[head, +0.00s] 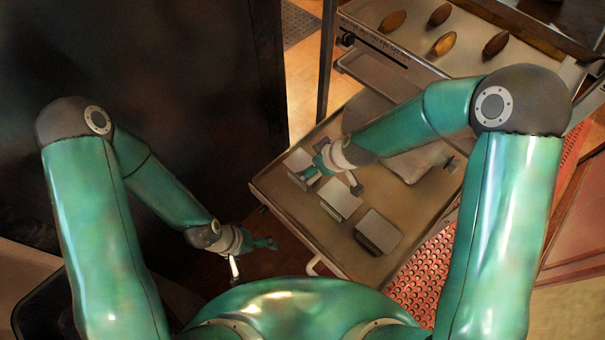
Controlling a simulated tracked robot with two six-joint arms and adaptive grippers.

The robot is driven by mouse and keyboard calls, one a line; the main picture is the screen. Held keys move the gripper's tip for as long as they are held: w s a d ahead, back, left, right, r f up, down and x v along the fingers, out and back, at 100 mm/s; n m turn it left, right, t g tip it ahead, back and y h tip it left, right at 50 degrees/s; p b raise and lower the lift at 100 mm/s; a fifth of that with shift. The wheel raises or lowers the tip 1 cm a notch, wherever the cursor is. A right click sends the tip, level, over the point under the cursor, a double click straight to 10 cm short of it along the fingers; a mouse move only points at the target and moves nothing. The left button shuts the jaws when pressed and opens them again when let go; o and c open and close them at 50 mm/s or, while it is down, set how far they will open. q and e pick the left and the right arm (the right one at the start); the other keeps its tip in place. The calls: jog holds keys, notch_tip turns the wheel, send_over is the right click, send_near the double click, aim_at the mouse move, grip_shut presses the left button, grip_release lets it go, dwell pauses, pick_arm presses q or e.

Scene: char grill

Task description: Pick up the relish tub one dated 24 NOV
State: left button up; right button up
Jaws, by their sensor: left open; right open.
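Three pale, box-like tubs stand in a diagonal row on a metal cart top (430,220): a far tub (297,158), a middle tub (341,199) and a near tub (378,231). No date is readable on any of them, so I cannot tell which is dated 24 NOV. My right gripper (331,181) is open above the far and middle tubs and partly covers the far one. I cannot tell if it touches either. My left gripper (251,258) is open and empty, left of the cart's edge.
A grill (385,45) with several browned oval pieces stands at the back right. A pale flat item (412,165) lies on the cart behind my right forearm. A red perforated mat (415,285) lies right of the cart. A dark panel (190,80) fills the left.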

aim_at(306, 166)
jog(key=shift+a+b+x, duration=0.2)
jog(key=shift+b+x, duration=0.2)
jog(key=shift+x, duration=0.95)
jog(key=shift+a+b+x, duration=0.15)
jog(key=shift+b+x, duration=0.2)
jog(key=shift+x, duration=1)
jog(key=shift+s+r, duration=0.1)
jog(key=shift+f, duration=0.25)
jog(key=c, duration=1.6)
jog(key=shift+r, duration=0.15)
